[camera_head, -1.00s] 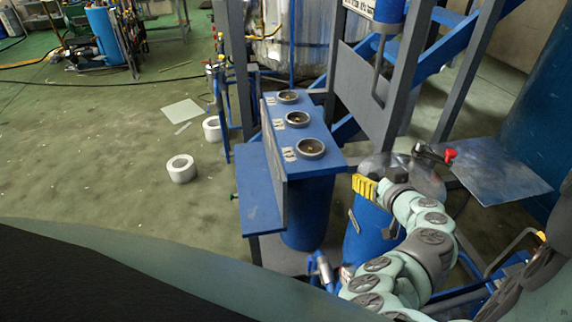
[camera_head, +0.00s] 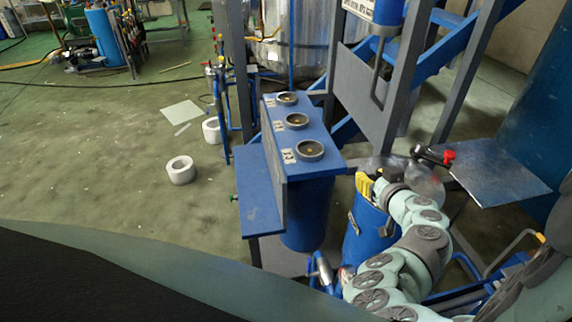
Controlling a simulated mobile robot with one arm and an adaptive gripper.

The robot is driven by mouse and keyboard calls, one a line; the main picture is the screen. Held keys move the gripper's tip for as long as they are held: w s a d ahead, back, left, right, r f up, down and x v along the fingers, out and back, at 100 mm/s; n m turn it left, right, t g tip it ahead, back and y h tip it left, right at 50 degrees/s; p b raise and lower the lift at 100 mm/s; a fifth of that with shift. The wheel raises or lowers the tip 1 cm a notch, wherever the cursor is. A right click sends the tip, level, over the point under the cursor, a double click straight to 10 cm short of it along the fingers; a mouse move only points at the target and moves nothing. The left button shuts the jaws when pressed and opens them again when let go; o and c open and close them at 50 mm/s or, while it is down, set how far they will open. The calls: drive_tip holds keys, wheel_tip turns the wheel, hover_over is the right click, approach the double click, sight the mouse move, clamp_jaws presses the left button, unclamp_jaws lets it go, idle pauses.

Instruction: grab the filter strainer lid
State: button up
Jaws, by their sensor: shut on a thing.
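The filter strainer is a blue upright cylinder (camera_head: 368,238) right of the blue bench. Its silver, shiny lid (camera_head: 428,186) shows behind my wrist, above the cylinder's top. My gripper (camera_head: 365,187) is at the lid's near left side, with a yellow part showing at its end. It is shut on the lid, but the contact is small and mostly hidden by my wrist. My pale green arm comes up from the lower right and hides part of the lid and the cylinder's right side.
A blue bench (camera_head: 262,205) with several round dark-rimmed sockets stands just left. Grey frame posts (camera_head: 407,75) rise behind. A black valve lever with a red end (camera_head: 448,157) and a metal plate (camera_head: 500,172) are close on the right. Open floor lies far left.

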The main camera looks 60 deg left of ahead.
clamp_jaws()
drive_tip(key=shift+r, duration=0.1)
drive_tip(key=shift+r, duration=1.5)
drive_tip(key=shift+s+a+r+b, duration=0.1)
drive_tip(key=shift+s+r+b, duration=0.15)
drive_tip(key=shift+s+b, duration=0.1)
drive_tip(key=s+d+r, duration=0.1)
drive_tip(key=s, duration=1.4)
drive_tip(key=shift+s+d+r+p, duration=0.15)
drive_tip(key=shift+d+r+p, duration=0.05)
drive_tip(key=shift+d+p, duration=0.2)
